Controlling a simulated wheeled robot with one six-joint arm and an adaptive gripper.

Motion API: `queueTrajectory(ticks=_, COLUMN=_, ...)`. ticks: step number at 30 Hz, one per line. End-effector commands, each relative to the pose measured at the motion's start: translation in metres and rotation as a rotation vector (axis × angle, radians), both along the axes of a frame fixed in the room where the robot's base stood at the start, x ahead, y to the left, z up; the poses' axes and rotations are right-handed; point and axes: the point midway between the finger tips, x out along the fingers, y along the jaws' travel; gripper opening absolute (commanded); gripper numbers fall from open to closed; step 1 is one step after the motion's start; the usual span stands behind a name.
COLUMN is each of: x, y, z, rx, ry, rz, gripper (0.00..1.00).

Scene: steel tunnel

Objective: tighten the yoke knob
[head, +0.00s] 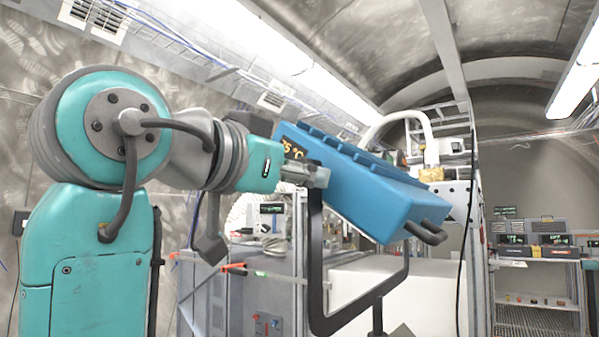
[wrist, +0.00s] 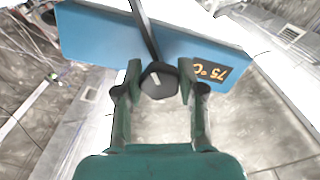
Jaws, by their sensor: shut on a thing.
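The yoke knob (wrist: 158,82) is a dark, faceted knob with a light mark on its face, in the middle of the wrist view. My gripper (head: 318,176) is shut on it, one finger on either side. In the head view the knob is hidden behind my fingers. The black yoke (head: 317,270) is a U-shaped bracket; one arm of it (wrist: 143,28) runs up from the knob in the wrist view. The blue box (head: 365,190) hangs tilted in the yoke, its right end lower. Its display (wrist: 210,72) reads 75 °C.
A black handle (head: 427,233) sticks out of the box's lower right end. A white hose (head: 395,118) with a brass fitting (head: 431,174) curves behind the box. Grey cabinets (head: 255,300) stand behind the yoke. A shelf with instruments (head: 540,252) is at the far right.

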Motion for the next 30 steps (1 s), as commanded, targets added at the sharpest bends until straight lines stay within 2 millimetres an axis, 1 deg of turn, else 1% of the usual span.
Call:
queueTrajectory(ticks=16, x=0.0002, y=0.0003, z=-0.0004, rx=0.022, ry=-0.015, rz=0.000, gripper=0.04)
queueTrajectory(ticks=17, x=0.0002, y=0.0003, z=-0.0004, rx=0.022, ry=-0.015, rz=0.000, gripper=0.41)
queueTrajectory(ticks=18, x=0.0002, y=0.0002, z=-0.0003, rx=0.021, ry=-0.014, rz=0.000, gripper=0.51)
queueTrajectory(ticks=20, x=0.0002, y=0.0002, z=-0.0003, rx=0.021, ry=-0.014, rz=0.000, gripper=0.65)
queueTrajectory(ticks=30, x=-0.0015, y=0.0014, z=-0.0001, rx=0.021, ry=-0.015, rz=0.000, gripper=0.65)
